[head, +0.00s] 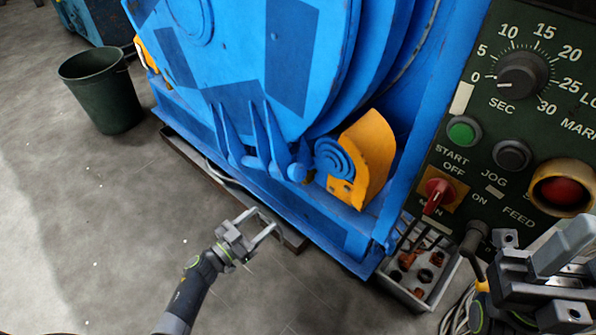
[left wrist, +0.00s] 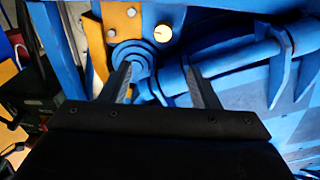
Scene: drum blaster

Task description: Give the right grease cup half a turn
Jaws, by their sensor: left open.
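A round, pale brass cap (left wrist: 162,33), which looks like the right grease cup, shows in the left wrist view beside a yellow bracket (left wrist: 120,25) and blue stepped bearing rings (left wrist: 132,58). In the head view a small dark brass piece (head: 308,177) sits by the blue rings (head: 333,158); I cannot tell if it is the cup. My left gripper (head: 263,219) is open and empty, in front of the machine's lower edge. In the left wrist view its fingers (left wrist: 157,68) point toward the cap, apart from it. My right gripper (head: 535,255) is partly in view at lower right.
The blue machine (head: 290,60) has projecting ribs and a yellow guard (head: 367,160). A control panel (head: 500,150) stands right. A grey tray (head: 430,290) of small parts lies below it. A green bin (head: 101,90) stands left.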

